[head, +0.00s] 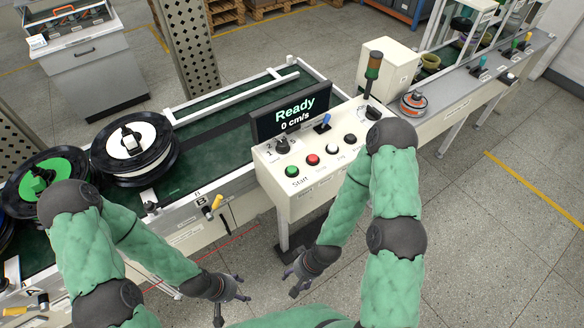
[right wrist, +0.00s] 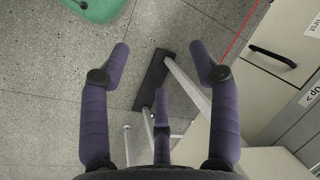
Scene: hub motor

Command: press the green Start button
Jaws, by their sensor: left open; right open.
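The green Start button (head: 292,171) is on the sloped front panel of the white control box (head: 318,150), at the left end of its lower row, above the printed word "Start". My left gripper (head: 232,300) is open and empty, low in the head view, below and to the left of the box. My right gripper (head: 297,281) is open and empty, below the box's front and apart from it. Neither gripper touches the button.
Beside the Start button are a red button (head: 313,160), a white button (head: 332,149) and a black button (head: 350,139). A screen (head: 290,112) reads "Ready, 0 cm/s". A signal lamp (head: 373,68) stands behind. Spools (head: 128,146) lie on the left conveyor. Floor in front is clear.

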